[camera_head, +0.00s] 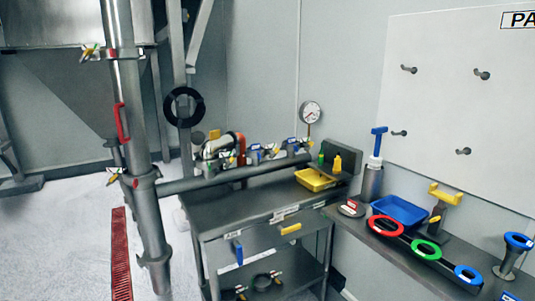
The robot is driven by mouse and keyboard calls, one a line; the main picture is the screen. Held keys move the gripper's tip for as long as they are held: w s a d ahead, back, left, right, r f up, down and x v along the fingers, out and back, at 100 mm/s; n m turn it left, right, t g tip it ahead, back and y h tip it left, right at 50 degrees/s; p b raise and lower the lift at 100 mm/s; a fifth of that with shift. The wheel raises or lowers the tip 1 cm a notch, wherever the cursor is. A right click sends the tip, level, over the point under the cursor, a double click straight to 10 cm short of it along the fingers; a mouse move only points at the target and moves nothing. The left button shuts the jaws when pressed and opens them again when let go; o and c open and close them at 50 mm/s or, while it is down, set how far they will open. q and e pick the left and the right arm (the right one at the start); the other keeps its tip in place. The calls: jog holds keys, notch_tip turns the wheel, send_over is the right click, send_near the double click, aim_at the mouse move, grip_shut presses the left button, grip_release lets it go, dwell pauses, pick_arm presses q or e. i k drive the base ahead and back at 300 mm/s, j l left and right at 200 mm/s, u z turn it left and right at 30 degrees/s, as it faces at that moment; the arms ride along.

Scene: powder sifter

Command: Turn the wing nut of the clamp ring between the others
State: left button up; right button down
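A vertical steel pipe (131,85) stands at the left. An upper clamp ring (118,53) sits around it, with a coloured wing nut (90,52) sticking out to the left. Lower down, another clamp ring (143,180) has a similar wing nut (114,177) on its left side. A further ring or flange (156,259) shows near the pipe's foot; I see no wing nut on it. Several small coloured fittings (255,153) sit along the horizontal pipe; they are too small to tell apart. Neither of my grippers is in view.
A red lever handle (122,122) is on the pipe between the two clamps. A steel bench (235,215) with a yellow tray (315,180) stands in the middle. A shelf (385,245) at the right holds red, green and blue rings. The floor (65,235) at the left is mostly clear.

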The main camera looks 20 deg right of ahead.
aim_at(273, 153)
jog(key=i+l, duration=0.6)
jog(key=i, duration=0.15)
jog(key=i+l+z, duration=0.1)
jog(key=z, duration=1.8)
